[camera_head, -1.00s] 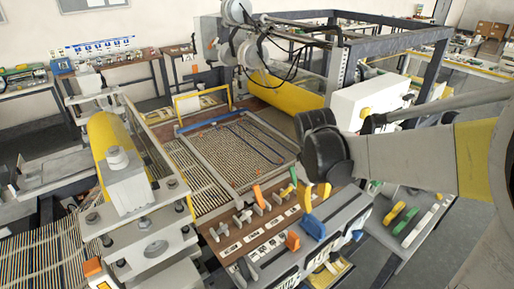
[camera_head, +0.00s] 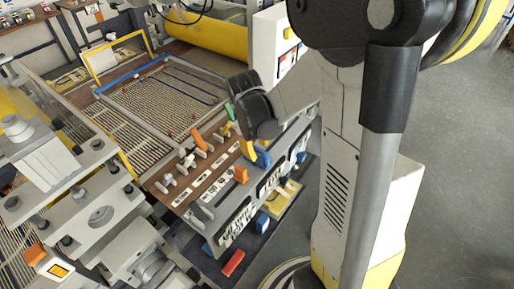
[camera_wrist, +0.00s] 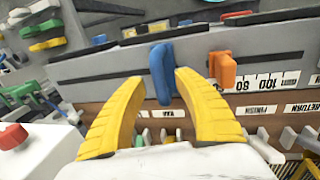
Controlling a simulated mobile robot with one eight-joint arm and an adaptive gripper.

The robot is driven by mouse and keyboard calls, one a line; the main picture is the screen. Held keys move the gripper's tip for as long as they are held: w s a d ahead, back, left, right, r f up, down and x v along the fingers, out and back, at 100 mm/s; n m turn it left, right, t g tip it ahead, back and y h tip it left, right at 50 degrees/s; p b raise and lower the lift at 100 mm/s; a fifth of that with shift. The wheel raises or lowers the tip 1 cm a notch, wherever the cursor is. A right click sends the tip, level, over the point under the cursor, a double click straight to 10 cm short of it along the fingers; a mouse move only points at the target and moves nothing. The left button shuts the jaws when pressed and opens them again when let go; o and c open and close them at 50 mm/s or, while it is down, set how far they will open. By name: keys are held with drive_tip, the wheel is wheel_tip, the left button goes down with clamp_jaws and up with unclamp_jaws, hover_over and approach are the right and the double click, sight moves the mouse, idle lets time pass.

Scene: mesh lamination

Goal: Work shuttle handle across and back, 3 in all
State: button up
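A blue upright handle (camera_head: 262,154) stands on the front edge of the control panel, right of an orange handle (camera_head: 241,174). The blue handle (camera_wrist: 161,66) is between the two yellow fingers of my gripper (camera_wrist: 158,84) in the wrist view. The fingers are apart, one on each side of it. The right fingertip is very close to it; I cannot tell if they touch. The orange handle (camera_wrist: 222,70) is just outside the right finger. The label by the blue handle is too small to read, so I cannot confirm that it is the shuttle handle.
A framed mesh bed (camera_head: 165,95) lies behind the panel. A grey roller press (camera_head: 75,170) stands at left. Several small levers and a green handle crowd the panel around my fingers. A white block with a red button (camera_wrist: 14,138) is at the wrist view's left. Open floor (camera_head: 455,190) lies at right.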

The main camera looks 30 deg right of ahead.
clamp_jaws()
drive_tip(key=w+d, duration=0.1)
drive_tip(key=d, duration=0.3)
drive_tip(key=w+d+b, duration=0.1)
drive_tip(key=w+d, duration=0.1)
drive_tip(key=d, duration=0.3)
drive_tip(key=w+d, duration=0.2)
drive_tip(key=d, duration=0.3)
drive_tip(key=shift+b, duration=0.4)
drive_tip(key=shift+o, duration=0.5)
unclamp_jaws()
drive_tip(key=shift+r, duration=0.1)
wheel_tip(320, 180, up, 12)
drive_tip(key=a, duration=0.2)
drive_tip(key=shift+s+f, duration=0.2)
drive_tip(key=shift+s, duration=0.15)
